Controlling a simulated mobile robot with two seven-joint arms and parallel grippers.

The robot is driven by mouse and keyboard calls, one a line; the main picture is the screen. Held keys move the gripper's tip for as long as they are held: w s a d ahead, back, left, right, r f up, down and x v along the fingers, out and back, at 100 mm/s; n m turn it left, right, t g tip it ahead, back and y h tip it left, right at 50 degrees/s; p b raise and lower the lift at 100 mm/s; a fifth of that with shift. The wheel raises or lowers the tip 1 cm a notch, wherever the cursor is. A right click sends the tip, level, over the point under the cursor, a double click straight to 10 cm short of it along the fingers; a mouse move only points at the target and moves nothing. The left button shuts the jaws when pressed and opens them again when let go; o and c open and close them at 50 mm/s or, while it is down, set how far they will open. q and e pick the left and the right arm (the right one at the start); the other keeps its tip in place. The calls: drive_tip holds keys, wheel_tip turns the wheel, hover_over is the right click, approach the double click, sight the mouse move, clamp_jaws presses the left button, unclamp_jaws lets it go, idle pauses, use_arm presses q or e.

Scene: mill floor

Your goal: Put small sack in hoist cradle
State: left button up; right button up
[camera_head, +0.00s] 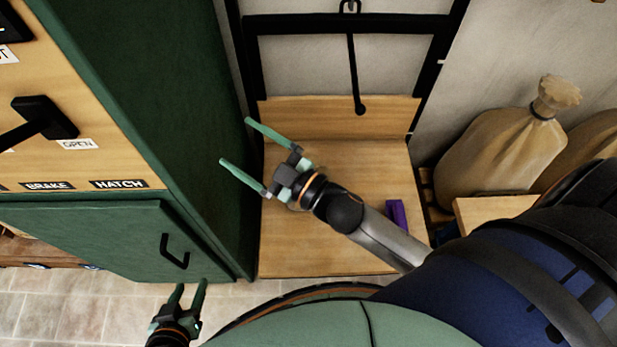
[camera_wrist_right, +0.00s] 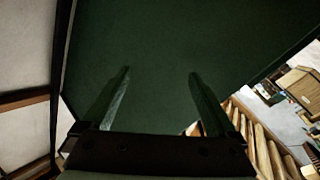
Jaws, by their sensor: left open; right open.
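The wooden platform with a low back board, under a black frame, looks like the hoist cradle (camera_head: 320,255). My right gripper (camera_head: 236,141) is over its left part, open and empty, with its fingers pointing left at the dark green cabinet side. In the right wrist view the two fingers (camera_wrist_right: 158,75) stand apart with only that green panel ahead. My left gripper (camera_head: 190,288) is open and empty low in the picture, below the green cabinet door. I cannot make out a small sack; a pale patch beside my right wrist is mostly hidden by it.
A large tied sack (camera_head: 500,150) stands right of the platform, with another behind it. A purple block (camera_head: 397,215) is at the platform's right side. A black hook rod (camera_head: 354,75) hangs over the back board. The green cabinet (camera_head: 165,130) walls off the left.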

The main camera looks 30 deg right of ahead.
drive_tip(key=s+d+f+m+g+h, duration=0.2)
drive_tip(key=s+f, duration=0.4)
drive_tip(key=f, duration=0.3)
drive_tip(key=s+d+f+m+g+h, duration=0.3)
drive_tip(key=s+f+m+g, duration=0.3)
drive_tip(key=f, duration=0.4)
drive_tip(key=shift+s+d+f+h, duration=0.25)
drive_tip(key=shift+s+d+h, duration=0.05)
drive_tip(key=shift+s+h, duration=0.35)
drive_tip(key=shift+c, duration=0.2)
